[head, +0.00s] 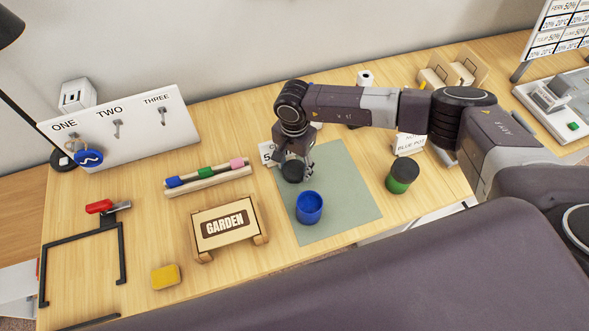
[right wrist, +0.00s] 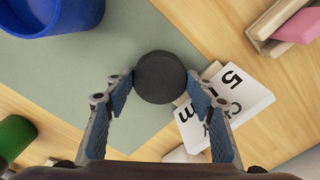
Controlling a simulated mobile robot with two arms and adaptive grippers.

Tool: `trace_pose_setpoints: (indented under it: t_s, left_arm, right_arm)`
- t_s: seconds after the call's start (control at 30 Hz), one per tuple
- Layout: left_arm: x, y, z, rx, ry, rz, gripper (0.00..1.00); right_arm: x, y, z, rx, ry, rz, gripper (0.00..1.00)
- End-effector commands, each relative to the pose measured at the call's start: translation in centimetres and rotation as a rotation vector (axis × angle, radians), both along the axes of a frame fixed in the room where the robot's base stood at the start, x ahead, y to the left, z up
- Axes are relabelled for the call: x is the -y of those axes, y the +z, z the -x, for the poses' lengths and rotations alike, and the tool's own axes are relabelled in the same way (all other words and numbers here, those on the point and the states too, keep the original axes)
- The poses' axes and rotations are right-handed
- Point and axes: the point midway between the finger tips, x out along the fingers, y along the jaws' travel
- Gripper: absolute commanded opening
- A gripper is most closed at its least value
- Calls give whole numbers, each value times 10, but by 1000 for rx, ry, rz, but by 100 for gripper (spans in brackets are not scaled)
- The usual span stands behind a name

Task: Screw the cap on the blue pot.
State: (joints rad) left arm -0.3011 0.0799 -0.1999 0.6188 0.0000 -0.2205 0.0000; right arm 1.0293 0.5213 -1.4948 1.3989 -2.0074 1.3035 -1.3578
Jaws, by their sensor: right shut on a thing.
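The blue pot (head: 309,208) stands open at the top on the grey-green mat (head: 345,205); its rim also shows at the top left of the right wrist view (right wrist: 62,22). A round black cap (head: 292,173) is behind the pot, near the mat's back left corner. My right gripper (head: 295,167) is shut on the cap from above; in the right wrist view the cap (right wrist: 160,78) sits between the two fingertips. I cannot tell whether the cap touches the mat or is raised. My left gripper is not in view.
A green pot with a black lid (head: 403,177) stands right of the mat. A printed card (right wrist: 225,107) is close beside the cap. A pen rack (head: 208,179) and a GARDEN sign (head: 223,227) are on the left. The mat right of the blue pot is clear.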

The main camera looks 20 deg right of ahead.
Motion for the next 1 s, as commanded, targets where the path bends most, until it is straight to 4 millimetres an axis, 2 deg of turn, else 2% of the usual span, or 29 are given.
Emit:
trace_pose_setpoints:
  t_s: [0.27, 0.43, 0.57, 0.8, 1.0]
  left_arm:
    - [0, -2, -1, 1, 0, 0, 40]
    - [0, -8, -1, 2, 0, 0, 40]
    - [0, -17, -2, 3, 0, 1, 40]
    - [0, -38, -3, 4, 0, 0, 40]
    - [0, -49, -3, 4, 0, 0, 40]
  right_arm:
    - [0, 4, -1, 2, -1, -1, 40]
    - [0, 23, -2, 4, 0, -2, 40]
    - [0, 52, -2, 7, 1, -2, 40]
    - [0, 122, -2, 7, 2, -2, 40]
    - [0, 169, -1, 4, 1, -1, 40]
